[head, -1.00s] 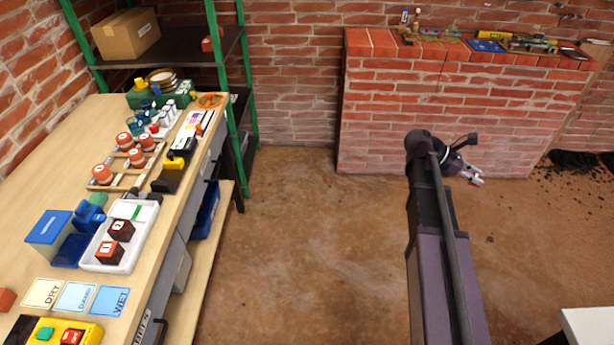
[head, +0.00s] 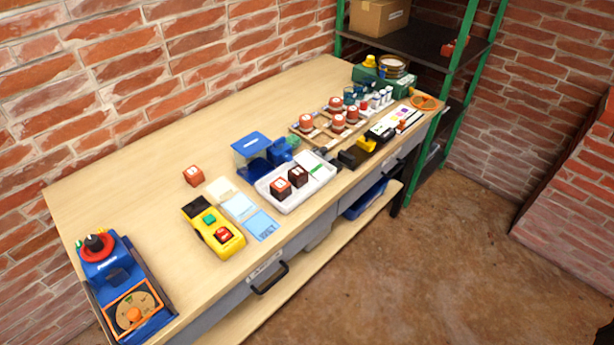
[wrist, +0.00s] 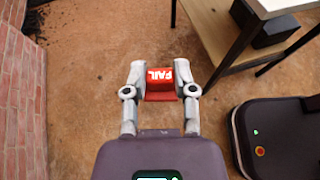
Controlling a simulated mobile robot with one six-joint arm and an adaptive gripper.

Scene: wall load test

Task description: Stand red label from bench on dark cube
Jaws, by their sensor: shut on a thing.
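My gripper (wrist: 161,90) is shut on a red label (wrist: 161,76) in the wrist view. The label has white letters reading FAIL and sits between the two fingertips, above the brown floor. In the head view a dark brown-red cube (head: 298,177) stands in a white tray (head: 319,186) on the wooden bench (head: 150,165). A redder cube (head: 281,189) stands beside it in the same tray. Another red-brown cube (head: 193,175) sits on bare bench to the left. My gripper is outside the head view and apart from the bench.
A blue box (head: 252,150) stands behind the tray. A yellow button box (head: 213,227) and pale blue cards (head: 240,207) lie in front of it. A blue device (head: 120,285) is at the bench's near left. A brick block (head: 575,205) stands at the right; floor between is clear.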

